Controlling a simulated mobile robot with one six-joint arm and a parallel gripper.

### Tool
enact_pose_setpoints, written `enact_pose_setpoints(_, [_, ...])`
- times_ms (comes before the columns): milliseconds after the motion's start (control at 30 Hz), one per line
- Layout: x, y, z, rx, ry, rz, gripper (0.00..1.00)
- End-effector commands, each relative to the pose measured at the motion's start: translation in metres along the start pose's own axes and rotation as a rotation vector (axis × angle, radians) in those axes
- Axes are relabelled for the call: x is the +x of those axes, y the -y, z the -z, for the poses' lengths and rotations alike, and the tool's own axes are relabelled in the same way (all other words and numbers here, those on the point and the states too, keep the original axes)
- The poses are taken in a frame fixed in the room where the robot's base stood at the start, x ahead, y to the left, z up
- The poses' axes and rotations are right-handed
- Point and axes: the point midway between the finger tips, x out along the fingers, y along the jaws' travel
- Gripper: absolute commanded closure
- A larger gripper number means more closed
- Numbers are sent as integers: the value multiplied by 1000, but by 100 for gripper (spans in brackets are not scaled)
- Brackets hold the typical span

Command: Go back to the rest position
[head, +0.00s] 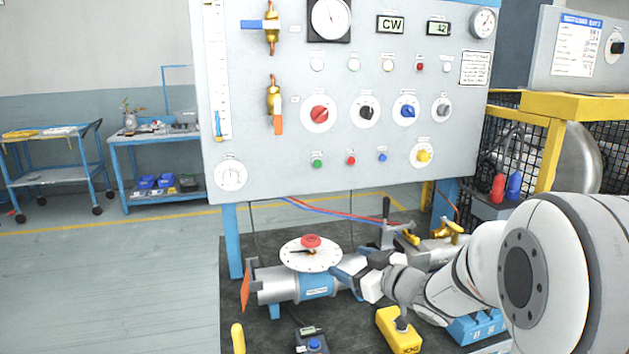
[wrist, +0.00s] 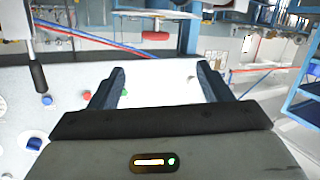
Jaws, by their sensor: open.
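My gripper (head: 350,272) is at the end of my arm, low in the middle of the head view. It appears in front of the silver pipe body with a blue band (head: 316,286), near the white dial disc with a red knob (head: 311,254). I cannot tell the gap between them. In the wrist view its two dark fingers (wrist: 162,85) are spread apart, with nothing between them but a pale surface behind. The gripper is open and empty.
The grey control panel (head: 270,180) stands behind the bench. A dark bench top (head: 240,300) carries a yellow box (head: 399,330) and a blue block (head: 477,327) near my arm. A yellow-framed mesh cage (head: 550,108) is at right. Open floor (head: 120,270) lies at left.

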Motion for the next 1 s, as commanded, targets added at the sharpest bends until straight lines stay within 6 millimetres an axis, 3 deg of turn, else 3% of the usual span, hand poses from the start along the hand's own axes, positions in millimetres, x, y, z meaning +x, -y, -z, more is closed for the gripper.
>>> enact_pose_setpoints(233, [-46, -39, 11, 17, 250, -338, 28])
enact_pose_setpoints(433, [-110, -38, 1, 138, 526, -537, 28])
enact_pose_setpoints(567, [-156, -13, -9, 258, 715, -594, 28])
enact_pose_setpoints(700, [-200, 32, -17, 404, 911, -569, 28])
enact_pose_setpoints(900, [-240, 94, -18, 558, 1099, -462, 28])
enact_pose_setpoints(1000, [-250, 110, -18, 593, 1145, -422, 28])
